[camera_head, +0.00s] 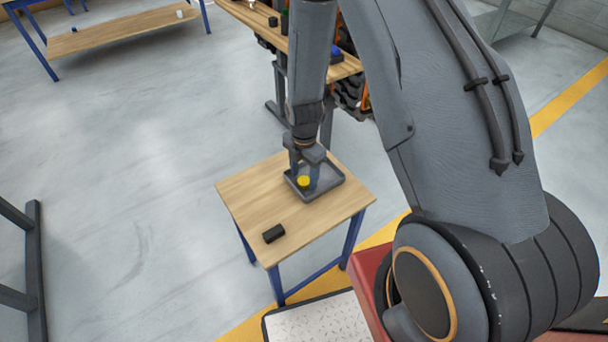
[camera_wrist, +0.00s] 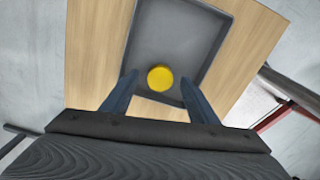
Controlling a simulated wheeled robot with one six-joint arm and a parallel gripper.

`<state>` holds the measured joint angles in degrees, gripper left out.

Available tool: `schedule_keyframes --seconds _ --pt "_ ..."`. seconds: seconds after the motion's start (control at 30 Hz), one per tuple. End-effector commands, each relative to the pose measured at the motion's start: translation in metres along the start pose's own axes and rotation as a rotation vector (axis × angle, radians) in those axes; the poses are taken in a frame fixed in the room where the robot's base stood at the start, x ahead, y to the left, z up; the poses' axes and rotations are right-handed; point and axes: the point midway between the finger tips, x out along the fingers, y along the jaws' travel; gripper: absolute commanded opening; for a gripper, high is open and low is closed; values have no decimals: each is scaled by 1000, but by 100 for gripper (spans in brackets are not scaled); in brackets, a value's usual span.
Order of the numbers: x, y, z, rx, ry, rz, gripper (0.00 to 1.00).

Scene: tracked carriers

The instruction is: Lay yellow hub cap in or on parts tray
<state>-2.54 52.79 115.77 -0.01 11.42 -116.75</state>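The yellow hub cap (camera_head: 303,182) lies inside the grey parts tray (camera_head: 331,190), near one end of its floor. It also shows in the wrist view (camera_wrist: 160,78), with the tray (camera_wrist: 183,52) around it. My gripper (camera_head: 306,176) points down over the tray. Its two blue fingers are spread wide on either side of the cap, with a visible gap on both sides in the wrist view (camera_wrist: 160,84). The gripper is open and holds nothing. Part of the tray is hidden behind the fingers in the head view.
The tray stands on a small wooden table (camera_head: 250,195) with blue legs. A black block (camera_head: 273,233) lies near the table's front edge. The left part of the tabletop is clear. A longer workbench (camera_head: 345,68) with items stands behind, and another table (camera_head: 125,30) is at the far left.

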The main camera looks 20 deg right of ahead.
Motion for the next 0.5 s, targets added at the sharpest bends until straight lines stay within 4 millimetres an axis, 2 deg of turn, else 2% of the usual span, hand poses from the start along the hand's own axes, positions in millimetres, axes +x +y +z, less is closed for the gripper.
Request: schedule_keyframes --seconds 0.27,0.5 --pt "-5 0 0 0 0 1 54" --pt "-37 2 1 0 -2 4 54"
